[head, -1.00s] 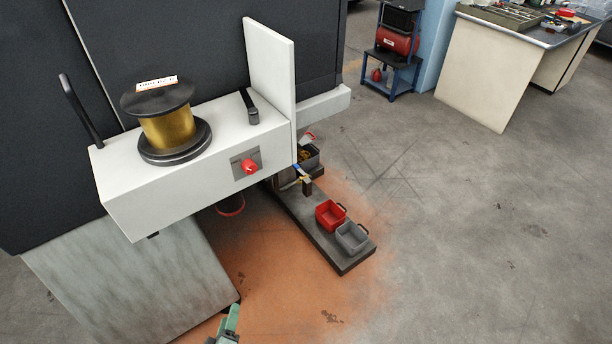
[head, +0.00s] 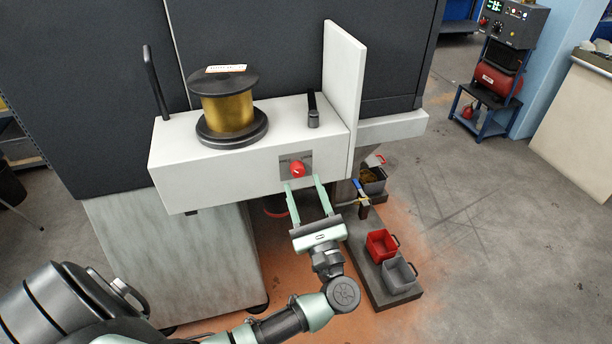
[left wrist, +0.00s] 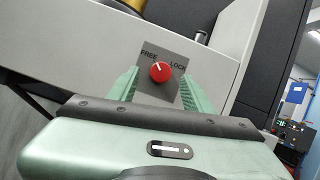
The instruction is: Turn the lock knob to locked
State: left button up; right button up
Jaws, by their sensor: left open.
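The red lock knob (head: 298,169) sits on a grey plate (head: 284,161) on the front of the white housing (head: 230,178). In the left wrist view the knob (left wrist: 160,72) lies between the words FREE on the left and LOCK on the right. A small pale mark on the knob appears to point up and slightly left, towards FREE. My left gripper (head: 304,184) is open just in front of and below the knob. In the left wrist view its fingers (left wrist: 160,80) stand on either side of the knob, with nothing held. I cannot tell whether they touch it. My right gripper is out of view.
A brass-coloured wire spool (head: 228,112) and a black lever (head: 313,110) stand on the housing. An upright white panel (head: 343,90) rises at its right end. Below right, a red bin (head: 381,246) and a grey bin (head: 399,274) rest on a low dark platform.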

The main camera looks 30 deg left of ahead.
aim_at(298, 170)
pick_arm(q)
jog(key=shift+x, duration=1.15)
jog(key=shift+w+a+r, duration=0.1)
jog(key=shift+w+a, duration=0.05)
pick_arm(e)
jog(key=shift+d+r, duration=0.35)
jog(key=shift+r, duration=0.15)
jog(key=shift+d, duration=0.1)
pick_arm(q)
grip_shut()
